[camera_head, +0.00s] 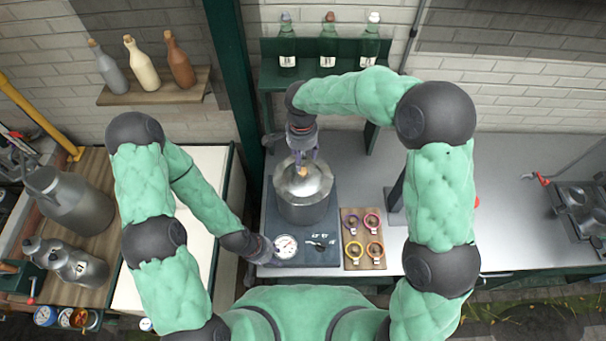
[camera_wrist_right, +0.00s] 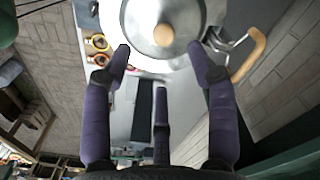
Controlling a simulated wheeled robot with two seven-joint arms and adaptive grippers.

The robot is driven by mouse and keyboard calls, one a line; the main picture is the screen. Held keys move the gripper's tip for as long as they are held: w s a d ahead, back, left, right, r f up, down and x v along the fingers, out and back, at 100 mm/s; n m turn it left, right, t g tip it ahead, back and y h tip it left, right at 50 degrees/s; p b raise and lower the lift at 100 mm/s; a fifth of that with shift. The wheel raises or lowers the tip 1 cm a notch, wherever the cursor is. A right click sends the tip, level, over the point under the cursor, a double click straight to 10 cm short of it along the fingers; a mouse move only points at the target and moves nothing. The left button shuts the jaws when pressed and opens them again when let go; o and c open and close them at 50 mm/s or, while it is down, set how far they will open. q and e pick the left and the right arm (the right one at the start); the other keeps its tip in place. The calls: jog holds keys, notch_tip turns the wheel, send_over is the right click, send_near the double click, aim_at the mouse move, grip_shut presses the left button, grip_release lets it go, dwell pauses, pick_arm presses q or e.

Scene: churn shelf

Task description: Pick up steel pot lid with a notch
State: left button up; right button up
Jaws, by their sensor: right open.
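The steel pot lid (camera_head: 303,183) sits on top of a steel pot (camera_head: 303,210) on a dark panel in the head view. Its round wooden knob (camera_wrist_right: 163,35) shows at the top of the right wrist view, on the shiny lid (camera_wrist_right: 150,58). I cannot make out the notch. My right gripper (camera_head: 303,160) is just above the lid, fingers pointing down. In the wrist view my right gripper (camera_wrist_right: 160,58) has its purple fingers spread and empty, with the knob beyond them. My left gripper (camera_head: 264,250) is low beside the gauge, its fingers unclear.
A round gauge (camera_head: 286,246) lies in front of the pot. A wooden board (camera_head: 363,262) with coloured rings is to its right. Green bottles (camera_head: 328,45) stand on the shelf behind. A wooden handle (camera_wrist_right: 250,55) is beside the pot. The counter (camera_head: 500,220) farther right is mostly clear.

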aim_at(303, 171)
pick_arm(q)
jog(key=shift+w+f+b, duration=0.2)
jog(key=shift+f+b, duration=0.2)
jog(key=shift+f, duration=0.2)
jog(key=shift+w+f+b, duration=0.2)
jog(key=shift+f+b, duration=0.15)
jog(key=shift+f, duration=0.2)
pick_arm(e)
jog(key=f, duration=0.2)
jog(key=w+f, duration=0.1)
jog(key=f, duration=0.1)
jog(key=shift+f, duration=0.4)
jog(key=shift+s+f, duration=0.15)
pick_arm(q)
jog(key=shift+f+b, duration=0.6)
jog(key=shift+b, duration=0.05)
pick_arm(e)
notch_tip(303, 171, down, 5)
jog(key=shift+d+r, duration=0.15)
pick_arm(q)
jog(key=shift+s+r, duration=0.1)
jog(key=shift+s, duration=0.05)
pick_arm(e)
jog(key=shift+s+r, duration=0.1)
jog(key=c, duration=0.3)
grip_shut()
